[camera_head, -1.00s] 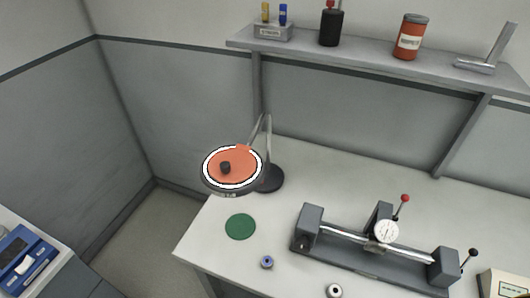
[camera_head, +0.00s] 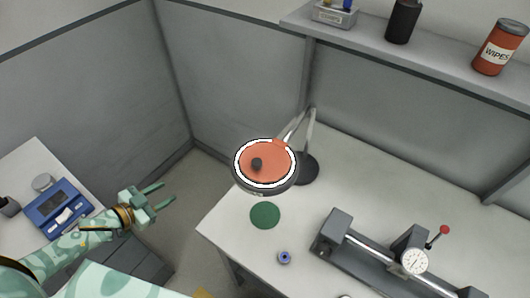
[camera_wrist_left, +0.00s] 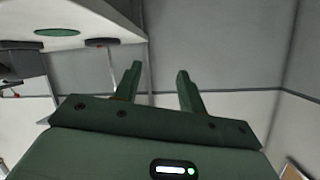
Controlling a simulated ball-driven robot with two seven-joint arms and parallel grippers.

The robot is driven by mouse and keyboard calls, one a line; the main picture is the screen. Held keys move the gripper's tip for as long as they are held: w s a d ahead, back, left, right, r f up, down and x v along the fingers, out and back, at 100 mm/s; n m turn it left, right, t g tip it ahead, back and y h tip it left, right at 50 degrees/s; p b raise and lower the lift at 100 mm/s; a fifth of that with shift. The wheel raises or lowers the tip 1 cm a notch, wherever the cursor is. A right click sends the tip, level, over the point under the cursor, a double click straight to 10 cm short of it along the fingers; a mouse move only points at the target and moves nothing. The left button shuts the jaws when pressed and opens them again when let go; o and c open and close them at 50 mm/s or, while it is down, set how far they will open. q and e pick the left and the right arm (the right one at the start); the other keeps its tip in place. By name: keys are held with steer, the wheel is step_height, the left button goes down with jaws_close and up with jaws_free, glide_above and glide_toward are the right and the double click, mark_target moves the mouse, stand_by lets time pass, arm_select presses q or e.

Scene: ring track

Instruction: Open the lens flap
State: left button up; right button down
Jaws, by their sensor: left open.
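The lens flap (camera_head: 275,154) is an orange-red disc with a small black knob (camera_head: 257,164). It lies flat over the round lamp head, inside a white ring (camera_head: 240,175) with a dark rim, so the lens is covered. A grey jointed arm carries the head from a dark round base (camera_head: 304,170) on the bench. My left gripper (camera_head: 165,194) is green, open and empty, left of the bench and well apart from the flap. Its two spread fingers also show in the left wrist view (camera_wrist_left: 156,90). My right gripper is not in view.
A grey fixture with a dial gauge (camera_head: 414,261) stands right. A shelf (camera_head: 430,62) holds an orange wipes can (camera_head: 499,47). A blue device (camera_head: 55,211) sits far left.

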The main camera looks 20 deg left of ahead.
arm_select(q)
steer(key=w+d+r+m+h, duration=0.15)
steer(key=d+r+h, duration=0.35)
steer(key=r, duration=0.5)
steer(key=m+g+h, duration=0.4)
steer(key=g+h, duration=0.1)
steer(key=h, duration=0.1)
glide_toward(257, 162)
steer(key=shift+n, duration=0.25)
steer(key=x, duration=0.3)
steer(key=p+x, duration=0.1)
steer(key=x, duration=0.2)
steer(key=p+x, duration=0.1)
steer(key=x, duration=0.3)
steer(key=shift+w+f, duration=0.1)
steer(key=shift+f, duration=0.25)
